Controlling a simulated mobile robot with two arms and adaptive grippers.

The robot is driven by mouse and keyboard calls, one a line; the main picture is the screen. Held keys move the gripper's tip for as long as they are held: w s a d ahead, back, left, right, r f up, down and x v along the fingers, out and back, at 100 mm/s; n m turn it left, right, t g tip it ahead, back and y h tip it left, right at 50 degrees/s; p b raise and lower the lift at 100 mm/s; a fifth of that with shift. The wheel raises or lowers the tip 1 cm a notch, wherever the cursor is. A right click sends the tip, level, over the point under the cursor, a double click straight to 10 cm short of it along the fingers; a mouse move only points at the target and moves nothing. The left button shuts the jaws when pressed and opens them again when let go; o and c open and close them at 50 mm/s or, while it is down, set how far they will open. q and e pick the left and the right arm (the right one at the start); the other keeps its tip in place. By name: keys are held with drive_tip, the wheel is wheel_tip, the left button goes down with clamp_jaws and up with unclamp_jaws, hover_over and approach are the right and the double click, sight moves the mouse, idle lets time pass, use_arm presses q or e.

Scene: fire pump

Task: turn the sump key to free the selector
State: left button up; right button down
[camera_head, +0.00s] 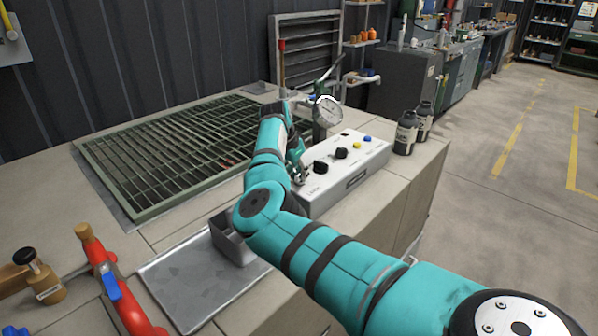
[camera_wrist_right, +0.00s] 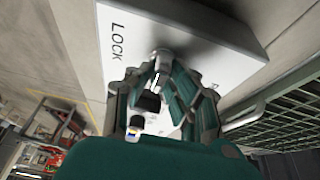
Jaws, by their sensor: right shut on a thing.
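A white control box (camera_head: 352,172) sits on the bench with two black knobs, the nearer knob (camera_head: 320,167) and the farther knob (camera_head: 341,153); I cannot tell which is the selector. My right gripper (camera_head: 300,174) is at the box's left end, by the lock. In the wrist view, the right gripper (camera_wrist_right: 163,80) has its fingers closed in around a silver key and lock part (camera_wrist_right: 161,57) beside the word LOCK. The fingers hide most of the key, so its turn angle cannot be read. My left gripper is not in view.
A pressure gauge (camera_head: 327,111) stands behind the box. Two dark bottles stand right of it, the nearer bottle (camera_head: 405,132) by the bench edge. A green floor grate (camera_head: 165,150) lies left. A metal tray (camera_head: 190,285) and red nozzle (camera_head: 125,295) are in front.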

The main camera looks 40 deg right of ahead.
drive_tip(key=n+t+p, duration=0.1)
drive_tip(key=n+p, duration=0.2)
drive_tip(key=p, duration=0.2)
drive_tip(key=n+t+y+p, duration=0.1)
drive_tip(key=n+p, duration=0.2)
drive_tip(key=p, duration=0.2)
drive_tip(key=n+t+y+p, duration=0.1)
drive_tip(key=n+p, duration=0.3)
drive_tip(key=p, duration=0.1)
drive_tip(key=shift+s+d+r, duration=0.2)
drive_tip(key=shift+s+r, duration=0.05)
drive_tip(key=shift+r, duration=0.05)
drive_tip(key=shift+f+n+t+y+p, duration=0.1)
drive_tip(key=shift+n+t+y+p, duration=0.2)
drive_tip(key=shift+n+p, duration=0.65)
drive_tip(key=shift+d+n+y, duration=0.1)
drive_tip(key=shift+n+y, duration=0.2)
drive_tip(key=shift+n, duration=0.65)
drive_tip(key=shift+f+n+y+p, duration=0.15)
drive_tip(key=shift+n+y+p, duration=0.2)
drive_tip(key=shift+n, duration=0.35)
drive_tip(key=shift+n+t+y, duration=0.3)
drive_tip(key=shift+n+y, duration=0.15)
drive_tip(key=shift+n, duration=0.75)
drive_tip(key=c, duration=1.2)
unclamp_jaws()
drive_tip(key=shift+c, duration=0.2)
